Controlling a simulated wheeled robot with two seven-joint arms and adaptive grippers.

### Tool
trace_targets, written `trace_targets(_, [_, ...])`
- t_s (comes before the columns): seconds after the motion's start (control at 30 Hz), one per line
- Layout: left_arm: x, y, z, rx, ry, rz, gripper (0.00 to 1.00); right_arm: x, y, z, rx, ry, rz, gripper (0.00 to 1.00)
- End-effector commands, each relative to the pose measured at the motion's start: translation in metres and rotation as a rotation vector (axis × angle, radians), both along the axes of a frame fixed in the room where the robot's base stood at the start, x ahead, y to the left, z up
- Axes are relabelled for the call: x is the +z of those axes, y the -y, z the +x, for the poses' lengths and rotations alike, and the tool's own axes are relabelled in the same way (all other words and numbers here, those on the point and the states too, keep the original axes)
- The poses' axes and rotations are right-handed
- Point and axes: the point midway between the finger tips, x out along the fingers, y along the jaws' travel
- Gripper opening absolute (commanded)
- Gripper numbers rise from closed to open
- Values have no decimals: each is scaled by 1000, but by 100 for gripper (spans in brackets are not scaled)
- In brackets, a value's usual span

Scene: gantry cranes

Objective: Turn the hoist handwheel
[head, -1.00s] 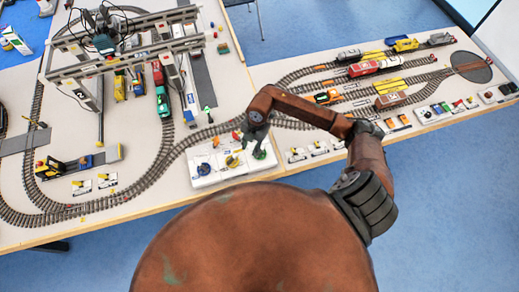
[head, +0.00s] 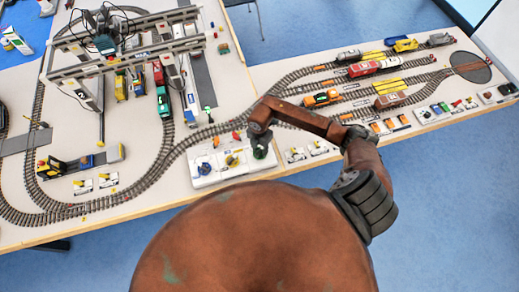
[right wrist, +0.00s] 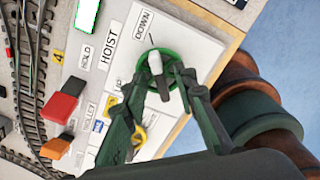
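The green hoist handwheel (right wrist: 176,105) lies on the white control panel (right wrist: 113,75) beside the word HOIST, in the right wrist view. A pale upright knob (right wrist: 155,64) stands on its far part. My right gripper (right wrist: 162,78) is open over the wheel, with one finger on each side of the knob. The fingers look apart from the knob, but contact is hard to judge. In the head view, my right gripper (head: 261,145) points down and hides most of the handwheel at the panel's right end. My left gripper is not in view.
A yellow wheel (right wrist: 139,136) sits partly behind one finger. A red-and-black control (right wrist: 63,100) and an orange one (right wrist: 57,147) lie further left. Tracks with trains run behind the panel, and the gantry crane (head: 125,58) stands at the back left.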

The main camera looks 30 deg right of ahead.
Motion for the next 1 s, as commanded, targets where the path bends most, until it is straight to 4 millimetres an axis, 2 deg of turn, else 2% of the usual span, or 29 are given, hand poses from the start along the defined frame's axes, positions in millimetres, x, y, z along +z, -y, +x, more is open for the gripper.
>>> trace_targets(0.07, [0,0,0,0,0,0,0,0,0,0,0,0,0,26])
trace_targets(0.47, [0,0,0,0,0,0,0,0,0,0,0,0,0,0])
trace_targets(1.0, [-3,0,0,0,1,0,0,1,0,1,47,1,0,0])
